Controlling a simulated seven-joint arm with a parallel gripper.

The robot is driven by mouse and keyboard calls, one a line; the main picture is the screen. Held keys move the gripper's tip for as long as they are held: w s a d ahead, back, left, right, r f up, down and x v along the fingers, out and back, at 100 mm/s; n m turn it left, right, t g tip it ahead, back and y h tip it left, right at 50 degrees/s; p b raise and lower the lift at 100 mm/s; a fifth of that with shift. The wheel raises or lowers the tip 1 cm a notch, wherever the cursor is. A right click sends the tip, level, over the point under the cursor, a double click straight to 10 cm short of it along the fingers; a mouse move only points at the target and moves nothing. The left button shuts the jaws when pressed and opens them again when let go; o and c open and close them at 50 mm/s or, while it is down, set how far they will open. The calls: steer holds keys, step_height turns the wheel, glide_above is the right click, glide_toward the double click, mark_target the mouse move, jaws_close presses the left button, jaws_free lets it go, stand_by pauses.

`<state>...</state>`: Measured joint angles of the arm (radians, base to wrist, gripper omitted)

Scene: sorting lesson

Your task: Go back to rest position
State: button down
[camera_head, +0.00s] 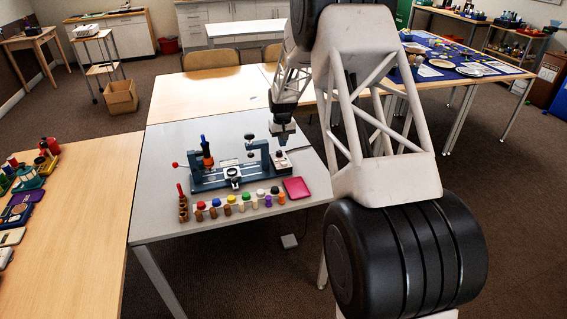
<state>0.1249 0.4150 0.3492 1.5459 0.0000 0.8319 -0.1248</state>
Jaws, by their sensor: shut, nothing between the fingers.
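My gripper (283,141) points down at the right side of the grey table (160,160), just above or in front of the right end of a blue-grey bench device (208,184). The exact gap between them cannot be told. The gripper is small in the picture, looks shut, and holds nothing that I can see. My arm links fill the right middle of the view and hide part of the room behind them.
A row of coloured pegs (228,204) stands along the front of the device. A red tray (296,188) lies to its right. A wooden table (90,200) with several small items is at the left. Empty wooden tables (205,92) stand behind.

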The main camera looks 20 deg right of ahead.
steer(key=shift+r, duration=0.45)
steer(key=shift+r, duration=0.1)
steer(key=s+a+r+t, duration=0.1)
steer(key=s+a+r, duration=0.2)
steer(key=s+r, duration=0.9)
steer(key=s+a+r, duration=0.4)
steer(key=s+r, duration=0.6)
steer(key=s, duration=0.3)
steer(key=s+a+r, duration=0.1)
steer(key=s+a, duration=0.1)
steer(key=s, duration=1.5)
steer(key=s+a+r+t, duration=0.1)
steer(key=s, duration=1.6)
steer(key=shift+s+a+r+t, duration=0.3)
steer(key=shift+s+a, duration=0.1)
